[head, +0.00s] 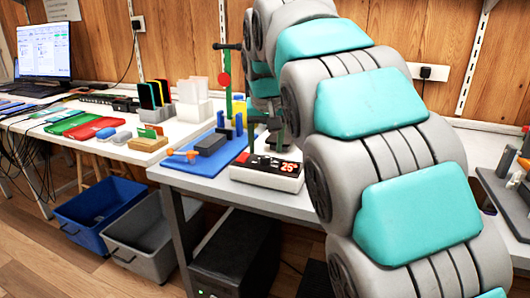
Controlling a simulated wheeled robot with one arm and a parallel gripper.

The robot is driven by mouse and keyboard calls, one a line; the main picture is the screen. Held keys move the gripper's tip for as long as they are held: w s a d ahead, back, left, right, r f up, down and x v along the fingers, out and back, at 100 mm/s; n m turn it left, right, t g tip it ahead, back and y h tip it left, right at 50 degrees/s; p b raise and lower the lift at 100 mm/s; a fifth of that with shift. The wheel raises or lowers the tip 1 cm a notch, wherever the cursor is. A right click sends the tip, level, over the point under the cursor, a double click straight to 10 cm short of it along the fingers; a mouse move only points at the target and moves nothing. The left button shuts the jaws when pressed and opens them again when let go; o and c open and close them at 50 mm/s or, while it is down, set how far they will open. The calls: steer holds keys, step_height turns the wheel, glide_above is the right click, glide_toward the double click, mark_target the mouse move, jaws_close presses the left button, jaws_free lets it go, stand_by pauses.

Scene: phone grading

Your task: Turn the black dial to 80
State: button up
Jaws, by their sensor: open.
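A white and black control unit (267,172) stands near the front edge of the white table. Its red lit display (289,167) seems to read 25. Small dark and red details show on its face, but they are too small for me to pick out the black dial with certainty. My gripper (271,136) is above and behind the unit, pointing down, small and partly hidden among dark parts. It appears open and holds nothing that I can see. I cannot tell whether it touches anything.
A blue mat (207,163) with tools lies left of the unit. A green stand (228,98) rises behind. My arm hides the table to the right. A blue bin (100,212) and a grey bin (150,240) stand on the floor.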

mark_target(265, 157)
steer(key=shift+x, duration=1.6)
jaws_close()
